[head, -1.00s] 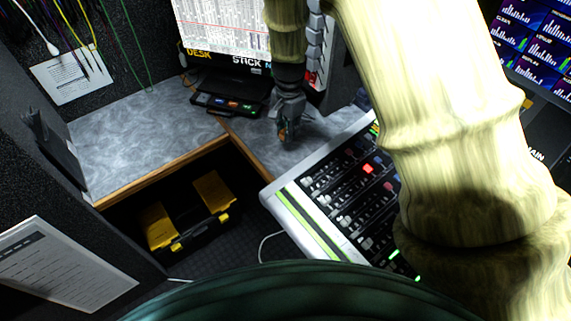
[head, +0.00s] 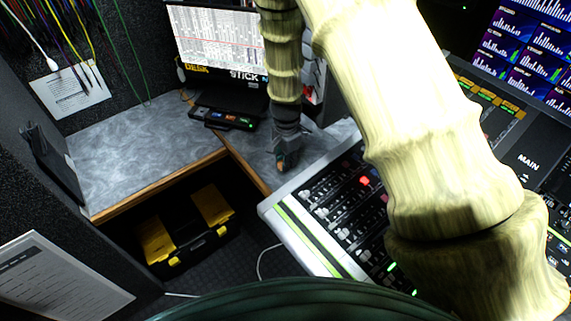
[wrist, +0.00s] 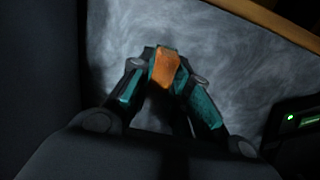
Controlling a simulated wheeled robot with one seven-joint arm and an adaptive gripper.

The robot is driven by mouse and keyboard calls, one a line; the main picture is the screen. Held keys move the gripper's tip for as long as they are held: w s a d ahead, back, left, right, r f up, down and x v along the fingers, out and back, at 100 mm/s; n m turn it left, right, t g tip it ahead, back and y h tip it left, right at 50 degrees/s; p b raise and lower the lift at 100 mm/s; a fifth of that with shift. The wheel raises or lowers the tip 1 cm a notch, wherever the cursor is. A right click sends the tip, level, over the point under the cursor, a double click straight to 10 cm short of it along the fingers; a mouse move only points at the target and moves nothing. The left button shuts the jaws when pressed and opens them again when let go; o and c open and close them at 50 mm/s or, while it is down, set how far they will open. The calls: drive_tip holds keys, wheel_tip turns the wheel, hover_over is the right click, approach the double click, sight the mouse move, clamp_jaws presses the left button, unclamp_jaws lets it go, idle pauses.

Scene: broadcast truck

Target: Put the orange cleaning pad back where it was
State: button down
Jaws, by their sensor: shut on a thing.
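The orange cleaning pad (wrist: 164,68) is between the fingertips of my gripper (wrist: 160,75) in the wrist view. The fingers are shut on it, and the grey marbled counter fills the view behind it. In the head view my gripper (head: 284,160) points down over the narrow stretch of counter left of the mixing console. I cannot tell whether the pad touches the counter.
A mixing console (head: 335,205) stands just right of my gripper. A black box with lit buttons (head: 222,118) and a monitor (head: 222,45) are behind. The left counter (head: 130,150) is mostly clear. A yellow and black toolbox (head: 187,230) sits below the wooden edge.

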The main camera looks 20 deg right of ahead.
drive_tip(key=shift+f, duration=1.1)
drive_tip(key=shift+f, duration=0.2)
drive_tip(key=c, duration=1.3)
unclamp_jaws()
drive_tip(key=shift+r+b, duration=0.7)
drive_tip(key=shift+r, duration=5.5)
